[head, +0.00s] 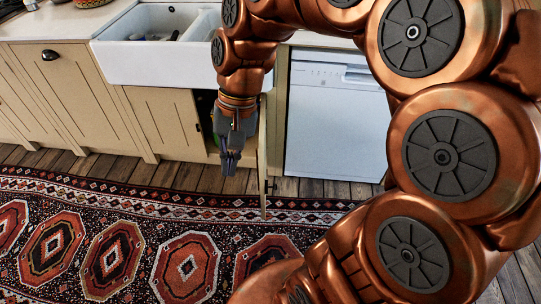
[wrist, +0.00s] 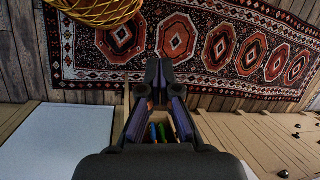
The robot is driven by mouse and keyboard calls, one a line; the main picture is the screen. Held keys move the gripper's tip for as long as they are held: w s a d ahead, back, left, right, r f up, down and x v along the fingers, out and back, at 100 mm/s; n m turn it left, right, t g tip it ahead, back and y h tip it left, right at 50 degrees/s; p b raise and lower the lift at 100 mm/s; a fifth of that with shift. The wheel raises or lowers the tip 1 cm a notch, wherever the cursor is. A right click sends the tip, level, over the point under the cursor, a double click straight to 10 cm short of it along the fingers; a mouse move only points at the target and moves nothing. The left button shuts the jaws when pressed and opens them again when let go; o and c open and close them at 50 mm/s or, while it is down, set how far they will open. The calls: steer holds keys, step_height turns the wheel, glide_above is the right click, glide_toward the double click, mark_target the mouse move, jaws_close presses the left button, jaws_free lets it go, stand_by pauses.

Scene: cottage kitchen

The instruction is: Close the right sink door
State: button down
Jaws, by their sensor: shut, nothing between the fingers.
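The right sink door (head: 262,150) stands open under the sink, seen almost edge-on as a narrow beige strip reaching out over the rug. The left sink door (head: 163,122) is closed. My gripper (head: 230,162) points down in front of the open cabinet, just left of the open door, on its inner side. Its fingers (wrist: 158,72) are together and empty. I cannot tell whether it touches the door. In the wrist view, coloured bottles (wrist: 160,132) show inside the cabinet behind the gripper. My gripper hides part of the opening in the head view.
A white dishwasher (head: 335,115) stands right of the open door. The white sink (head: 150,60) is above the doors. A patterned rug (head: 130,215) covers the floor in front. A yellow wicker basket (wrist: 95,12) shows at the wrist view's top edge.

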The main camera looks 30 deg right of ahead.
steer(key=w+d+f+m+t+y+b, duration=0.35)
steer(key=w+d+f+m+b, duration=0.7)
steer(key=w+d, duration=0.45)
steer(key=w+d+f+m+t+b, duration=0.1)
steer(key=d+f+m+b, duration=0.35)
steer(key=d+f, duration=0.45)
steer(key=w+d+f+m+t+b, duration=0.2)
steer(key=d+f+m+b, duration=0.3)
steer(key=d, duration=0.6)
steer(key=a+r+b+x, duration=0.1)
steer(key=b+x, duration=0.1)
steer(key=x, duration=1.1)
steer(key=shift+a+b, duration=0.35)
steer(key=shift+a, duration=0.05)
steer(key=shift+w+a+r+y, duration=0.1)
steer(key=shift+w+r+y, duration=0.05)
steer(key=shift+r+y, duration=0.1)
